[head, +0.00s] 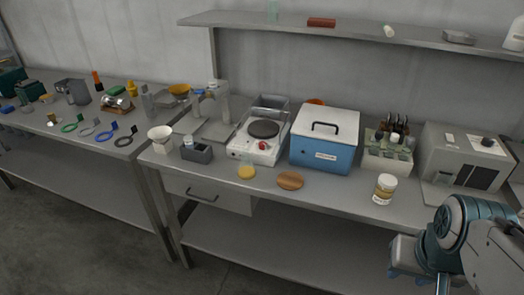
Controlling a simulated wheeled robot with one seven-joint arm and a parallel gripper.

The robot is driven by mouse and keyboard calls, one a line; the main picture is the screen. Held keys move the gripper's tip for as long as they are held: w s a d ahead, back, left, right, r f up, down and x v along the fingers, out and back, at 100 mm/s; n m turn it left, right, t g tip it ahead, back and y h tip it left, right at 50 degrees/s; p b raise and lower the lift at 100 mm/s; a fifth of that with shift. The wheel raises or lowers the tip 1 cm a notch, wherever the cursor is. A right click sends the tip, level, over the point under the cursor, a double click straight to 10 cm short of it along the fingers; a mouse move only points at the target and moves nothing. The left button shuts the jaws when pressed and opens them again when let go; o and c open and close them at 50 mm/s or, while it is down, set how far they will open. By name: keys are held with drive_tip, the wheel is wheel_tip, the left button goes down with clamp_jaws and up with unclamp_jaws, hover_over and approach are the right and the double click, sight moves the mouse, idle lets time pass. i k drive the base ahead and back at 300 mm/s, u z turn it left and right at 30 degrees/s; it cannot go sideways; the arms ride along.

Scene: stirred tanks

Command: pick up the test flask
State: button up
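I cannot single out the test flask with certainty. A small, faint clear shape stands over a round yellow patch (247,172) at the bench's front edge, before the hot plate; it may be a glass vessel.
The bench (330,198) holds a hot plate (264,129), a blue box with a white lid (324,155), a brown oval disc (290,181), a labelled jar (384,189), a rack (389,160) and a grey instrument (465,158). A cluttered second table (60,130) stands left.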

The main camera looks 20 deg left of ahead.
sight(247, 172)
drive_tip(key=u, duration=2.5)
drive_tip(key=i, duration=2.15)
drive_tip(key=z, duration=2.55)
